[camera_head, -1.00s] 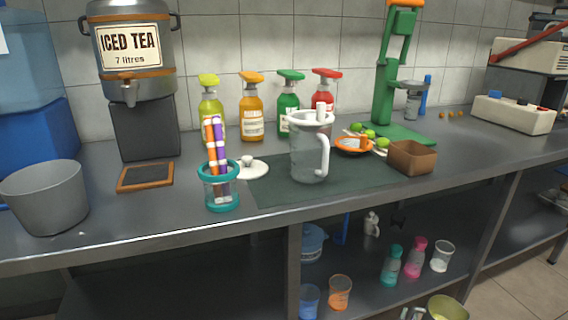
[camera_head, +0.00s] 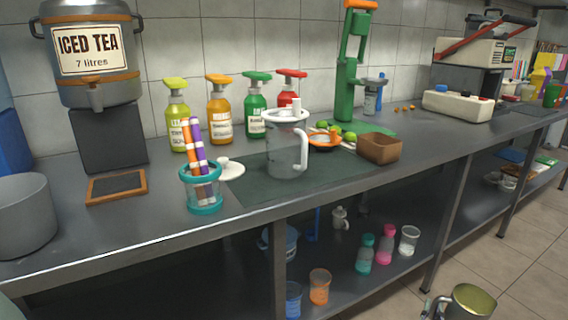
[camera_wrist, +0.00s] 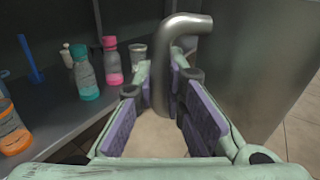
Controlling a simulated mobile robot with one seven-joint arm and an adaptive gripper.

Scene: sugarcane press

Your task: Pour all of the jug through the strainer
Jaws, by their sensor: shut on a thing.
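My gripper (camera_head: 433,307) is low at the bottom right of the head view, shut on the handle of a metal jug (camera_head: 462,309). The jug's yellow-green inside shows from above, and it looks roughly upright, in front of the counter and below its top. In the wrist view the curved grey handle (camera_wrist: 181,85) passes between my two finger pads (camera_wrist: 165,117), and the jug's grey wall (camera_wrist: 262,60) fills the right. A clear pitcher (camera_head: 287,152) with a white rim and handle stands on the dark mat. I cannot tell whether a white strainer sits on it.
A white lid (camera_head: 231,171), a teal-rimmed marker cup (camera_head: 203,190) and a brown box (camera_head: 380,148) flank the pitcher. Several pump bottles stand behind it. The counter's front edge (camera_head: 330,193) lies between my jug and the mat. Bottles and cups (camera_head: 386,243) stand on the shelf below.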

